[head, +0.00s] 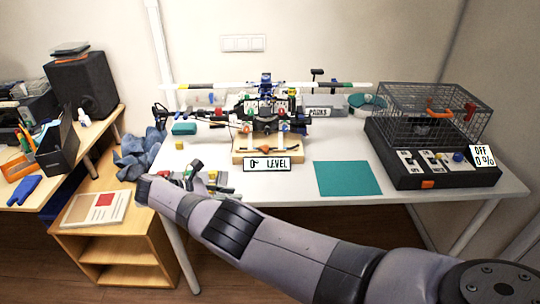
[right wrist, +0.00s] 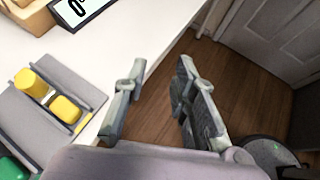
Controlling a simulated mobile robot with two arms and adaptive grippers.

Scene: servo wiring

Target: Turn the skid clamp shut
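A model helicopter (head: 265,112) sits on a wooden stand (head: 250,155) at the middle of the white table. An orange piece (head: 265,142) shows low at the front of the stand; it looks like the skid clamp, but its turn position is too small to read. In the right wrist view my right gripper (right wrist: 160,75) is open and empty, its fingers by the table's front edge with floor behind them. In the head view my right arm reaches left across the front, well short of the stand. My left gripper is not in view.
A "0 LEVEL" sign (head: 267,164) stands before the stand. A grey tray with yellow pieces (right wrist: 33,83) lies at the front left. A teal mat (head: 346,179) and a wire cage on a black control box (head: 440,114) are to the right.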

